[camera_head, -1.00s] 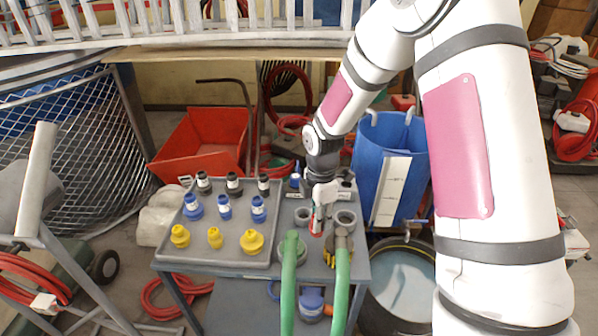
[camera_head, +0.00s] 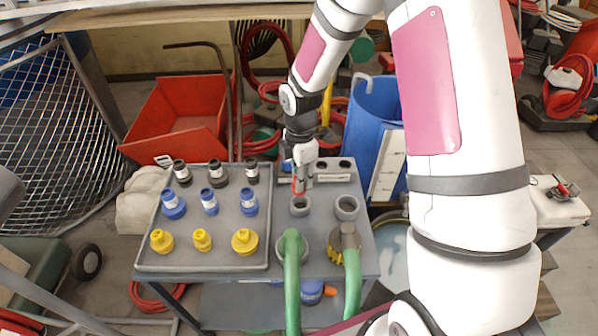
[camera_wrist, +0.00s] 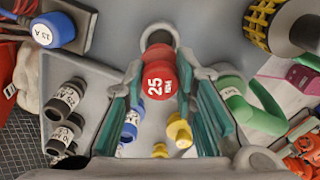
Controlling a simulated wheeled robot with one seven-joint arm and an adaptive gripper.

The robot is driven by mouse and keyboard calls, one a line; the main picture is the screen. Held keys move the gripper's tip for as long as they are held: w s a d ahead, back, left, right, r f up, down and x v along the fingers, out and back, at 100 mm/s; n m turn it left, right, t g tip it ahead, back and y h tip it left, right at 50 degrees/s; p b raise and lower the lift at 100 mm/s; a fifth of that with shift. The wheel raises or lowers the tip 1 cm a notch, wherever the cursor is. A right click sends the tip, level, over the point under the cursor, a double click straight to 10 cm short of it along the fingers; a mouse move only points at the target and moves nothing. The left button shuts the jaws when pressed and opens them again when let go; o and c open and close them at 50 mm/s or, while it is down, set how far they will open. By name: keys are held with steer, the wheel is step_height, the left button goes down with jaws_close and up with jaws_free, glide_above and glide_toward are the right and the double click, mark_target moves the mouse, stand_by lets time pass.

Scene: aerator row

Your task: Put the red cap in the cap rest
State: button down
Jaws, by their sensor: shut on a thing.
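The red cap (camera_wrist: 158,80), marked 25, is between the fingers of my gripper (camera_wrist: 160,105), which is shut on it. In the head view my gripper (camera_head: 299,183) is over the right part of the grey bench, and a little red shows at its tips. A small grey ring-shaped holder (camera_head: 299,208) stands just below and in front of the tips. A wider grey ring (camera_head: 347,208) stands to its right. I cannot tell which one is the cap rest. In the wrist view a grey round rim (camera_wrist: 158,30) shows beyond the cap; contact cannot be told.
A grey tray (camera_head: 262,262) at the left holds black, blue and yellow fittings. Two green hoses (camera_head: 293,275) rise at the bench front, the right one with a yellow-lugged coupling (camera_head: 345,240). A plate with dark holes (camera_head: 335,178) is behind. A blue barrel (camera_head: 372,120) stands beyond.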

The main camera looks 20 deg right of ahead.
mark_target(301, 194)
steer(key=shift+f+b, duration=0.7)
steer(key=shift+f, duration=0.65)
steer(key=shift+r, duration=0.15)
steer(key=shift+d, duration=0.1)
steer(key=shift+f+b, duration=0.75)
steer(key=shift+f, duration=1.5)
steer(key=c, duration=1.2)
jaws_free()
steer(key=shift+r, duration=0.1)
